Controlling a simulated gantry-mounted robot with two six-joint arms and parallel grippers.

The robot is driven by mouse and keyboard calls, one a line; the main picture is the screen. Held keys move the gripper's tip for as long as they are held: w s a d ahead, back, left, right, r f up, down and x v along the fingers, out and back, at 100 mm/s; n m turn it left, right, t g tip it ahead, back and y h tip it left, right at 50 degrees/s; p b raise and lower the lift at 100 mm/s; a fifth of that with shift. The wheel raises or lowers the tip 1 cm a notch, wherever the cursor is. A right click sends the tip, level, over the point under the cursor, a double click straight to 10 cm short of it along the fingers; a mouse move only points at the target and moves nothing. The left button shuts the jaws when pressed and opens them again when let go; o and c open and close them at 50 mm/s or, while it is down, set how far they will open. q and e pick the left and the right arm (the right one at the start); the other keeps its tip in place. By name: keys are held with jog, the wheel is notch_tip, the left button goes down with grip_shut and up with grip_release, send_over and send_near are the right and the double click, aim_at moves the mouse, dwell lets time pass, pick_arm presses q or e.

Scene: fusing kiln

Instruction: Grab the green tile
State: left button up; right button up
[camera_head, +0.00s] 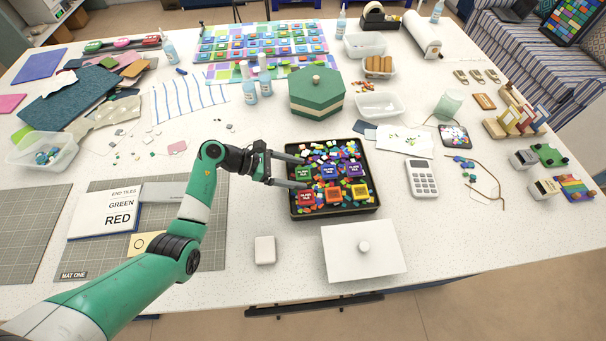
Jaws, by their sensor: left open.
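The green tile (304,174) lies in a dark tray (334,212) among many small colourful pieces, at the upper left of two rows of larger labelled tiles. Beside it are a blue tile (329,170) and a purple tile (355,169). Below are a red tile (306,197), an orange tile (333,193) and a yellow tile (360,191). My left gripper (302,172) reaches over the tray's left rim and is open. Its two fingers appear on the far and near sides of the green tile; I cannot tell whether they touch it. My right gripper is not in view.
A green hexagonal box (316,92) stands behind the tray. A white lidded box (363,250) and a small pale block (265,250) are in front. A calculator (421,178) lies to the right. A card reading "END TILES GREEN RED" (104,212) lies on a grey mat at left.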

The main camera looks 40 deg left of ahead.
pick_arm(q)
grip_shut()
dwell(0.3)
jog(key=shift+r, duration=0.6)
jog(key=r+p, duration=0.1)
jog(key=s+r+p, duration=0.1)
jog(key=r, duration=0.1)
jog(key=r+p, duration=0.1)
jog(key=r, duration=0.1)
jog(key=shift+s+d, duration=0.3)
jog(key=shift+s, duration=0.05)
jog(key=s+d+r+p, duration=0.1)
jog(key=s+d+r, duration=0.1)
jog(key=s, duration=0.3)
jog(key=s+d+r+p, duration=0.2)
jog(key=s+r, duration=0.2)
jog(key=s, duration=0.2)
jog(key=shift+s+d+r, duration=0.15)
jog(key=shift+d+r, duration=0.25)
